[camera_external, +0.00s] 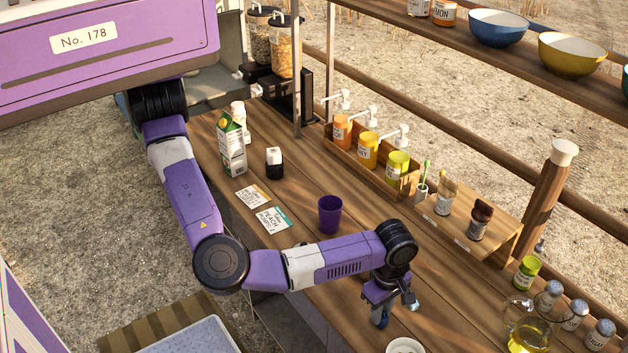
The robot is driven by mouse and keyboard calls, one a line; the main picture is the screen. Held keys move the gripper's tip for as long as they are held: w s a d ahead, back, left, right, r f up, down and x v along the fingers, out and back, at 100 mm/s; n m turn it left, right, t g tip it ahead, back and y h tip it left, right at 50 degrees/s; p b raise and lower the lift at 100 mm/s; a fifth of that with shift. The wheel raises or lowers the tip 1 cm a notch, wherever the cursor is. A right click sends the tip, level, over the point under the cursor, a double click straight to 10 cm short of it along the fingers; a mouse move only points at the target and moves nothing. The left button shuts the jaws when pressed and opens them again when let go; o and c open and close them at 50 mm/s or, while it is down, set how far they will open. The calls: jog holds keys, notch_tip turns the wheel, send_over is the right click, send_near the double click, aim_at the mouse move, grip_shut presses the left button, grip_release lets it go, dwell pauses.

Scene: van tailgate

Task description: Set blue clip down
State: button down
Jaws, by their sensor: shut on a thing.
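My gripper (390,297) is at the lower middle right of the external view, pointing down over the wooden counter (330,285). The arm's end hides part of the clip. I cannot tell whether the clip touches the counter or hangs just above it.
A white bowl (404,345) is close by at the bottom edge. A purple cup (330,214) and two cards (274,220) lie farther back. Several jars and a glass jug (530,325) stand at the right. Pump bottles (367,150) line the back. Bare counter lies between.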

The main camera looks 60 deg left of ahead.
jog(key=shift+f, duration=0.15)
jog(key=c, duration=1.3)
grip_release()
